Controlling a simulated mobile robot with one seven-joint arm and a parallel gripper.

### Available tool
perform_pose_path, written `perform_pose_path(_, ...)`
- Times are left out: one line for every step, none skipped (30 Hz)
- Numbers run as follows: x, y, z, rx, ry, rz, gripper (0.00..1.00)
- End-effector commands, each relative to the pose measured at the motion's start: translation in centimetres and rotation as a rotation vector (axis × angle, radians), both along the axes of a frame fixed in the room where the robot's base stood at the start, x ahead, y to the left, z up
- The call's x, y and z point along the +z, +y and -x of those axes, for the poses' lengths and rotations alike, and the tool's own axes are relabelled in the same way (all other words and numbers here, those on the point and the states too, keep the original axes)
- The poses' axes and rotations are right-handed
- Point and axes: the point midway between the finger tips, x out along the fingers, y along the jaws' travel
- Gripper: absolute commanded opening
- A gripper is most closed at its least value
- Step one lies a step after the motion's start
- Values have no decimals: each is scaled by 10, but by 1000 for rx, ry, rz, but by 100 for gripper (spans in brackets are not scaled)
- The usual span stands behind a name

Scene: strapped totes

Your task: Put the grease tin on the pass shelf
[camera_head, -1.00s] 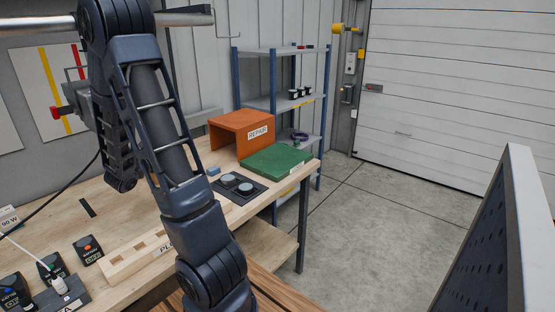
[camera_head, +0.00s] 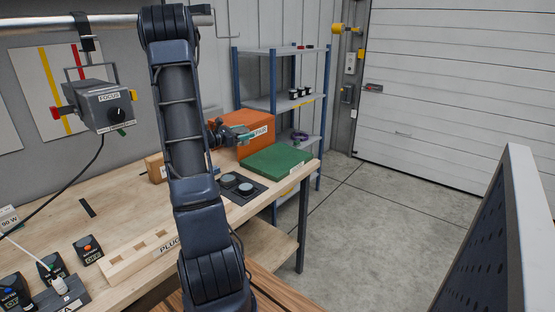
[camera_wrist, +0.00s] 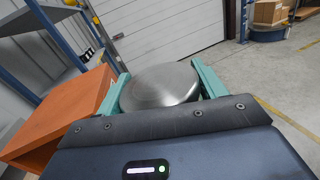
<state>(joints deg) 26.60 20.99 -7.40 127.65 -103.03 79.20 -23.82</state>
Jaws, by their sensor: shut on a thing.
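My gripper (camera_wrist: 160,78) is shut on a round, brushed-metal tin (camera_wrist: 162,88), held between its two teal fingers in the wrist view. In the head view my gripper (camera_head: 240,136) is in front of the orange box, above the bench; the tin cannot be made out there. A low green shelf-like block (camera_head: 276,160) sits on the bench's far right end, right of and below my gripper. Its small label is too small to read. The orange open-fronted box (camera_head: 262,124) is behind it, its REPAIR label partly covered by my gripper.
A dark mat (camera_head: 257,194) with two dark round tins lies in front of the green block. A blue metal rack (camera_head: 272,80) stands behind the bench. A grey FOCUS box (camera_head: 105,105) hangs at left.

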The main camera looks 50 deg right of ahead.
Motion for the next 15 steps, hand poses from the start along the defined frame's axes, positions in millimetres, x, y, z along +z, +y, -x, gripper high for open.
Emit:
perform_pose_path(1, -20, 12, -33, 0, 0, 33)
perform_pose_path(2, -32, 18, -48, 0, 2, 33)
perform_pose_path(3, -48, 25, -66, 0, 2, 33)
perform_pose_path(4, -59, 30, -74, -2, 2, 33)
perform_pose_path(6, -72, 34, -81, -1, 3, 33)
perform_pose_path(7, -88, 39, -86, 0, 2, 33)
perform_pose_path(8, -100, 41, -86, 1, 3, 33)
perform_pose_path(10, -113, 43, -84, 1, 2, 33)
perform_pose_path(13, -130, 45, -76, 0, 3, 33)
perform_pose_path(15, -142, 46, -69, 0, 4, 33)
perform_pose_path(17, -154, 46, -59, 1, 3, 33)
perform_pose_path(20, -170, 46, -43, 0, 3, 33)
perform_pose_path(22, -182, 46, -30, 1, 3, 33)
perform_pose_path(24, -193, 45, -17, 1, 3, 33)
perform_pose_path(27, -207, 43, 1, 1, 3, 33)
